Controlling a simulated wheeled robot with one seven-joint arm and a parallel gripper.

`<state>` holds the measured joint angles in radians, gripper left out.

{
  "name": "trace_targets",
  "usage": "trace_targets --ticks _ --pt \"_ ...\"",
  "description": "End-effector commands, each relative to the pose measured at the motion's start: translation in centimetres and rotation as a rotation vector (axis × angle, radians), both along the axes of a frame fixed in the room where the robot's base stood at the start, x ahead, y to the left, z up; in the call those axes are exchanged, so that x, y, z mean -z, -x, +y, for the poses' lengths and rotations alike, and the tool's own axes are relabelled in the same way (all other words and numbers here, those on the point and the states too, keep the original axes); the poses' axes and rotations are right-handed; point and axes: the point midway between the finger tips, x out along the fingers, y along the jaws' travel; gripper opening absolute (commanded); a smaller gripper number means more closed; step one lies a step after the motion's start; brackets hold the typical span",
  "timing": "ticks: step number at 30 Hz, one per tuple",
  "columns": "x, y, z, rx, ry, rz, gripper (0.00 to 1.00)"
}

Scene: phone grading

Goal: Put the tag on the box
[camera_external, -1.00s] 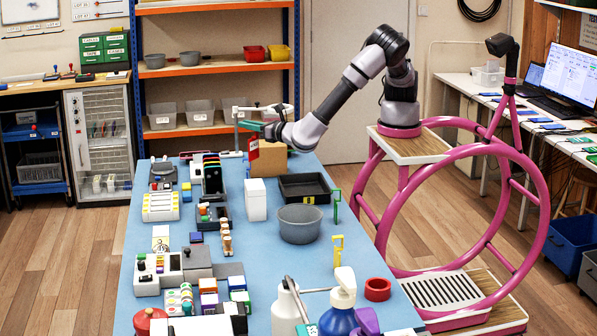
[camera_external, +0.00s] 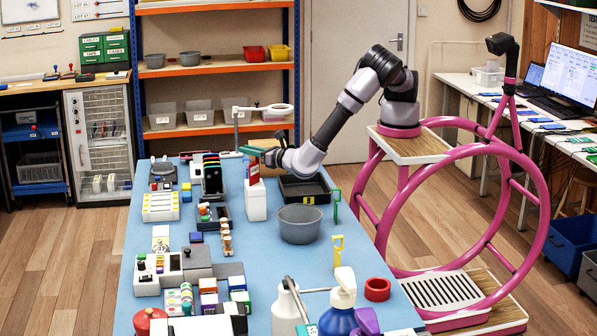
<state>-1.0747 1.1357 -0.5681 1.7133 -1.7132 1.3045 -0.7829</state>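My gripper (camera_external: 253,151), with green fingers, is at the far part of the blue table. It appears shut on a small red tag (camera_external: 253,167) with pale and blue parts, which hangs below the fingers. A tall white box (camera_external: 256,203) stands on the table directly below the tag in the picture. The tag's lower edge overlaps the box's top, and I cannot tell whether they touch. A brown cardboard box (camera_external: 265,143) is behind my gripper, mostly hidden by my arm.
A black tray (camera_external: 318,196) and a grey bowl (camera_external: 300,224) stand right of the white box. Black holders (camera_external: 212,180) with coloured items stand to its left. A lamp (camera_external: 263,108) rises behind. Bottles (camera_external: 341,300) stand at the near edge. Bare table lies in the middle.

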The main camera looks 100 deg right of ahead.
Motion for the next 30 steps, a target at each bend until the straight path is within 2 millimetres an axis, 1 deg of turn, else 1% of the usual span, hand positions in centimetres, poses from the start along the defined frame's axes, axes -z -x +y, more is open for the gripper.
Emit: trace_targets --ticks 1,2,3,11,14,17,27,30 --pt "0.0 0.0 0.0 0.000 0.000 0.000 0.34" --pt "0.0 0.0 0.0 0.000 0.000 0.000 0.46" --pt "0.0 0.0 0.0 0.000 0.000 0.000 0.49" --pt "0.0 0.0 0.0 0.000 0.000 0.000 0.49" --pt "-0.4 0.1 0.1 -0.001 0.000 0.000 0.49" --pt "-0.3 0.9 1.1 -0.004 0.000 0.001 0.49" --pt "-0.3 6.0 6.1 -0.004 0.000 0.000 0.49" --pt "-0.3 7.1 7.3 -0.003 0.000 0.000 0.49"
